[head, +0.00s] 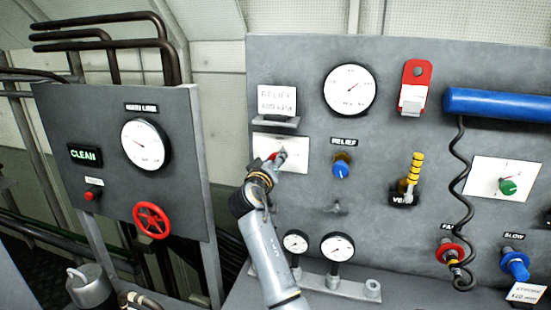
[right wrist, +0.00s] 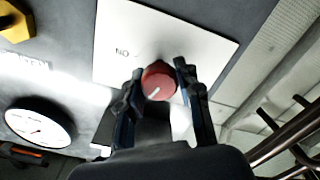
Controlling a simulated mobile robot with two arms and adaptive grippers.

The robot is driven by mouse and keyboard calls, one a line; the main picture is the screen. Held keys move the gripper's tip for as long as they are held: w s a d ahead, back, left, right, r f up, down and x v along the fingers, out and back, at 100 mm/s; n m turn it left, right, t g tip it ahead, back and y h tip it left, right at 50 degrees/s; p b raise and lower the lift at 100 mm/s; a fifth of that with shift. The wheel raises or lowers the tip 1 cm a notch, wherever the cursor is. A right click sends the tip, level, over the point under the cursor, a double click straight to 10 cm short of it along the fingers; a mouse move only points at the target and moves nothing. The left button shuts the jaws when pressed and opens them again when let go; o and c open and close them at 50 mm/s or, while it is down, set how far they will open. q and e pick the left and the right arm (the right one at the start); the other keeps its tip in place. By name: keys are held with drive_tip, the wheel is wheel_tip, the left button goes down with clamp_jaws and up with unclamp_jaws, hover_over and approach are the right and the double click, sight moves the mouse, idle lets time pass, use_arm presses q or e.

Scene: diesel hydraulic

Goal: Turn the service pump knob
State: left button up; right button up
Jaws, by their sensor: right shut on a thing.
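A red knob (right wrist: 158,82) with a pale pointer line sits on a white plate (right wrist: 120,45) in the right wrist view. Part of a "NO" marking shows beside it. In the head view the white plate (head: 294,150) is on the grey panel below the "RELIEF" card, and my gripper mostly covers the knob (head: 281,155). My right gripper (right wrist: 159,80) is shut on the red knob, one finger on each side. It also shows in the head view (head: 275,160). The service pump name cannot be read. My left gripper is not in view.
A blue relief knob (head: 341,169) and a yellow-handled valve (head: 414,176) are right of the gripper. Small gauges (head: 337,248) stand below, close to my right arm. A left panel carries a red handwheel (head: 151,220). A blue cylinder (head: 495,104) juts out at right.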

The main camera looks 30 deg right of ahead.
drive_tip(key=shift+r+n+p, duration=0.2)
drive_tip(key=shift+n+p, duration=0.15)
drive_tip(key=shift+n, duration=0.6)
drive_tip(key=shift+r+n+p, duration=0.15)
drive_tip(key=shift+n+p, duration=0.15)
drive_tip(key=shift+n, duration=0.65)
drive_tip(key=o, duration=1)
drive_tip(key=shift+o, duration=0.8)
drive_tip(key=shift+w+d+f, duration=0.1)
drive_tip(key=shift+w+f, duration=0.05)
drive_tip(key=shift+f, duration=0.15)
drive_tip(key=shift+s+a, duration=0.2)
drive_tip(key=shift+a, duration=0.05)
drive_tip(key=v, duration=1.1)
drive_tip(key=shift+s, duration=0.2)
drive_tip(key=shift+a, duration=0.1)
